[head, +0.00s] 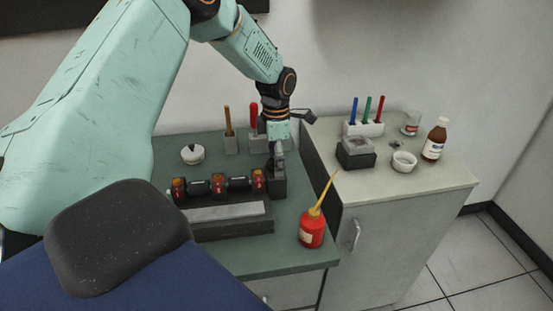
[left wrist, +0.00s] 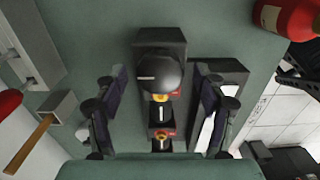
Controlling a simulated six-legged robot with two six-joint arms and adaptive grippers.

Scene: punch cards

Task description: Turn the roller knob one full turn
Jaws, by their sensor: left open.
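The roller unit (head: 216,187) is a dark row of black rollers with orange-and-red bands, on the green bench. Its round black knob (left wrist: 158,73) carries a short pale mark line at its left side in the left wrist view. My left gripper (head: 278,155) points down over the right end block (head: 279,183) of the unit. In the left wrist view its two fingers are spread wide on either side of the knob, with clear gaps and no contact visible. In the head view the gripper covers the knob. My right gripper is in neither view.
A red oil can (head: 312,230) with a yellow spout stands right of the unit. Handled tools (head: 228,121) stand behind.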

